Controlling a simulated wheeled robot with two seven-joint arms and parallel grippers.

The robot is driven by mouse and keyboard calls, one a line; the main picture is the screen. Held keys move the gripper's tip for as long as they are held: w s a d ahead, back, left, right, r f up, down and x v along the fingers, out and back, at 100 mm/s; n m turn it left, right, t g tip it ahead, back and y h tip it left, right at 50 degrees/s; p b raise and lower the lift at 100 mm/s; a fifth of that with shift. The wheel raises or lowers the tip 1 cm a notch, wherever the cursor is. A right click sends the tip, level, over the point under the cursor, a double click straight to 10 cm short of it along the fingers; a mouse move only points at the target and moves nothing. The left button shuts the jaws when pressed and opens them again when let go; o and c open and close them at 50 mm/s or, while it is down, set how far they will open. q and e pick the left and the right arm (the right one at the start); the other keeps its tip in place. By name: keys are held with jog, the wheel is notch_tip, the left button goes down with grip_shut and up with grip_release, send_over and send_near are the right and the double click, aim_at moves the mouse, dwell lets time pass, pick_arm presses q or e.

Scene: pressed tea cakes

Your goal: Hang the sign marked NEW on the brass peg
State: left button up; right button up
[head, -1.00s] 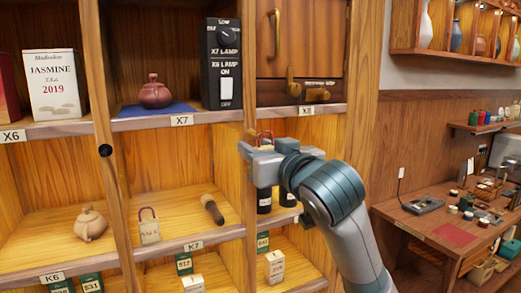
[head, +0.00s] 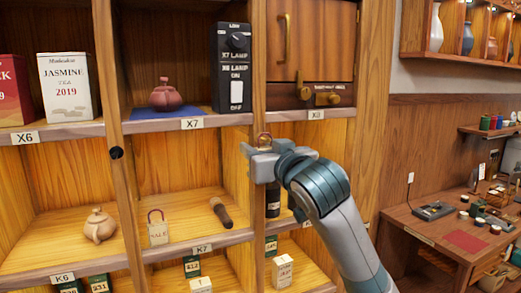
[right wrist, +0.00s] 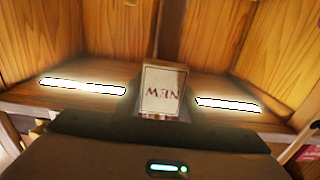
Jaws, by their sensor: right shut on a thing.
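My right gripper (head: 262,158) is in front of the post between the middle and right columns, below the X8 shelf edge. It is shut on a small pale sign (right wrist: 163,90), whose dark red letters look like NEW turned round in the right wrist view. Brass fittings (head: 327,98) stick out at the drawer above X8; I cannot tell whether one is the peg. A dark round peg end (head: 116,153) is on the left post.
A sign marked SALE (head: 158,233) and a dark-ended wooden cylinder (head: 221,213) are in the K7 bay. A teapot (head: 165,95) and a lamp switch box (head: 233,66) stand above X7. Posts and shelf edges frame the bays.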

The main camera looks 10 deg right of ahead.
jog(key=shift+w+a+f, duration=0.1)
jog(key=shift+w+f, duration=0.15)
jog(key=shift+w, duration=0.15)
dwell(0.5)
jog(key=o, duration=1.9)
jog(key=shift+o, duration=0.2)
jog(key=shift+s, duration=0.2)
jog(key=s+d, duration=0.1)
jog(key=s, duration=0.5)
jog(key=shift+s+d, duration=0.2)
jog(key=shift+s, duration=0.05)
